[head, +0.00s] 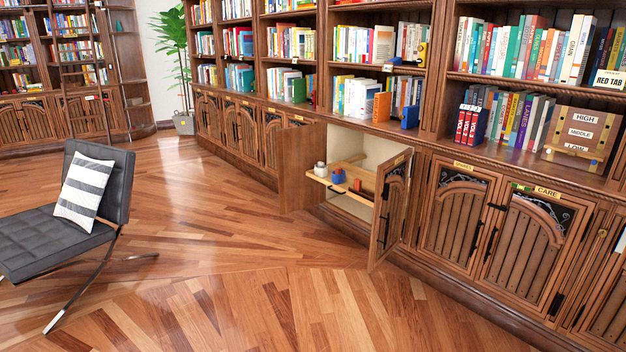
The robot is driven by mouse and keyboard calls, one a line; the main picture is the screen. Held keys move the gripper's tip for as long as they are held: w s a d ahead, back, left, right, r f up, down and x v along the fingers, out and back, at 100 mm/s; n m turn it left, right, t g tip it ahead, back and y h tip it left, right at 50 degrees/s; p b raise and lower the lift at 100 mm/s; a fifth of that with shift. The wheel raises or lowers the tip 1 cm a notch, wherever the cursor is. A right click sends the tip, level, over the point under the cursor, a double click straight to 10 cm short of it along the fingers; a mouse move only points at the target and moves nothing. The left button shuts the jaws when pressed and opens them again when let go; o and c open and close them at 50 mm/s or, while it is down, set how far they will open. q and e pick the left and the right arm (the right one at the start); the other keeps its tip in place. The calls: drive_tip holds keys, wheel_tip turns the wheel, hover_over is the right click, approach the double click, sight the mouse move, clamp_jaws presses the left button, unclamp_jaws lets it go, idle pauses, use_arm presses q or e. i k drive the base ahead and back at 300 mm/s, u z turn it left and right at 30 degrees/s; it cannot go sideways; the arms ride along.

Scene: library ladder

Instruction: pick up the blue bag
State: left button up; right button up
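A small blue object (338,176) sits on a pulled-out wooden shelf (350,193) in the open low cabinet. It may be the blue bag, but it is too small to tell. A small white and dark container (320,169) stands to its left and a small red object (357,185) to its right. Another blue, box-like object (410,117) stands on the bookcase ledge above. Neither of my grippers is in view.
The cabinet's right door (391,205) stands open, jutting over the floor; a left door (296,168) is also open. A black chair (75,210) with a striped cushion (84,189) is at left. The wooden floor (230,270) between is clear.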

sight(336, 179)
drive_tip(key=u, duration=0.15)
drive_tip(key=i, duration=0.4)
drive_tip(key=u, duration=0.65)
drive_tip(key=i, duration=2.35)
drive_tip(key=z, duration=0.3)
drive_tip(key=i, duration=2.2)
drive_tip(key=z, duration=1.05)
